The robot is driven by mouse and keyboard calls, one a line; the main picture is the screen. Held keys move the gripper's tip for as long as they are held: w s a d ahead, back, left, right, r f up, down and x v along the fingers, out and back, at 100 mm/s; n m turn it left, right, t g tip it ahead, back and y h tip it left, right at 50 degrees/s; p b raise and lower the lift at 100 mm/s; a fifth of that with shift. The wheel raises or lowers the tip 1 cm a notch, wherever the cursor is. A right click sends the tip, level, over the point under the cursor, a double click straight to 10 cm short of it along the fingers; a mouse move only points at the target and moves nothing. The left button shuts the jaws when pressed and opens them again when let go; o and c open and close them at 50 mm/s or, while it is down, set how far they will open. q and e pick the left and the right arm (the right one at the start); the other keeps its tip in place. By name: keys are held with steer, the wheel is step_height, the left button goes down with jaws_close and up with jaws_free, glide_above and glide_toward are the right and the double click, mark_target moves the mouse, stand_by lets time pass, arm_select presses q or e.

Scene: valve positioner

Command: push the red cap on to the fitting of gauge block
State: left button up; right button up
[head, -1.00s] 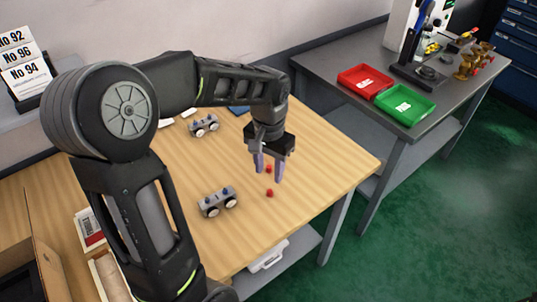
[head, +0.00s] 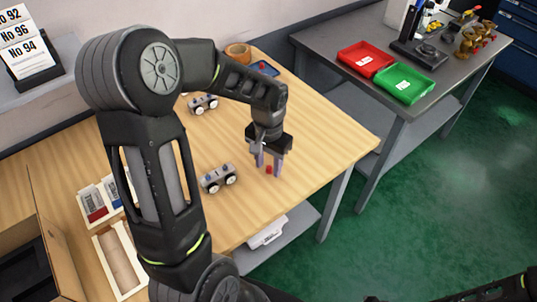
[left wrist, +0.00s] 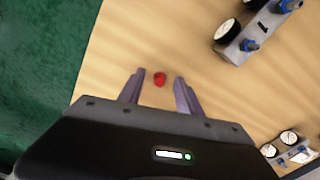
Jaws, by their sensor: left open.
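A small red cap (head: 269,170) lies on the wooden table, between the fingertips of my left gripper (head: 268,166). In the left wrist view the red cap (left wrist: 160,79) shows between the two open fingers (left wrist: 159,87), with a gap on both sides. Whether the fingertips touch the table is unclear. One grey gauge block (head: 218,177) with white dials and blue fittings stands just left of the gripper; it also shows in the left wrist view (left wrist: 240,47). A second gauge block (head: 203,104) stands farther back.
Red (head: 366,58) and green (head: 404,83) trays stand on the grey bench at the back right. A cardboard box (head: 50,255) and white boxes (head: 95,204) are at the left. The table right of the gripper is clear up to its edge.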

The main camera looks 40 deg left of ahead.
arm_select(q)
steer(key=shift+f, duration=0.2)
jaws_close()
stand_by(0.4)
stand_by(0.4)
stand_by(1.4)
